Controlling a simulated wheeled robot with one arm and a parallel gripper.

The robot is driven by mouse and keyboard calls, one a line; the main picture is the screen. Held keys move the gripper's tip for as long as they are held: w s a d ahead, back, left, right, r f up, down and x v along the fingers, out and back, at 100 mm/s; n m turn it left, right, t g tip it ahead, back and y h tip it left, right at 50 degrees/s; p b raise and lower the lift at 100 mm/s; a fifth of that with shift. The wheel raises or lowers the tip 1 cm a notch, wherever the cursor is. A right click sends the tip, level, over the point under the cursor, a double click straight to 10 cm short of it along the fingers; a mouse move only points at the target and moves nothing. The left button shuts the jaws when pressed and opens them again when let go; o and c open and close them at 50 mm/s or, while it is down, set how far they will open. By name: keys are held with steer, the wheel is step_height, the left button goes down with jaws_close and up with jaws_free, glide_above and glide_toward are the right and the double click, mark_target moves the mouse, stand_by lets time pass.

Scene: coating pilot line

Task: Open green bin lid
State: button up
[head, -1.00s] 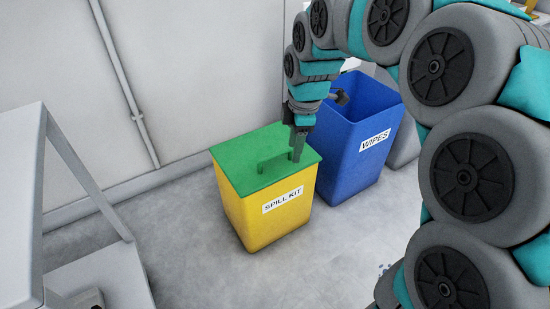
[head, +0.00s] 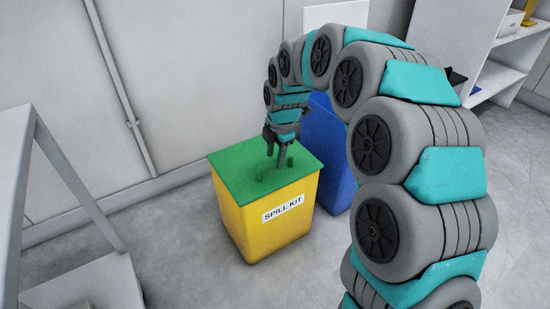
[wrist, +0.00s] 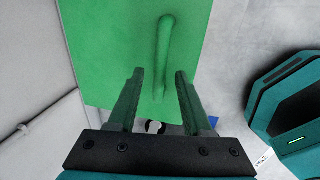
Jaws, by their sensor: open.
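The green lid (head: 235,170) lies flat and closed on the yellow bin (head: 270,230) labelled SPILL KIT. A green bar handle (head: 290,160) stands up from the middle of the lid. My gripper (head: 276,160) points down over the lid at the handle, its jaws apart. In the wrist view my gripper (wrist: 160,72) is open, with the near part of the handle (wrist: 166,45) showing between the two fingers. The green lid (wrist: 110,50) fills the picture's upper middle there. I cannot tell whether the fingers touch the handle or how deep they reach.
A blue bin (head: 325,150) stands right behind the yellow bin, partly hidden by my arm. A wall (head: 180,80) is behind. A grey frame (head: 65,170) stands at the left, and white shelves (head: 490,75) at the back right. Floor in front is clear.

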steer(key=shift+f, duration=0.45)
steer(key=shift+c, duration=0.2)
jaws_close()
stand_by(0.9)
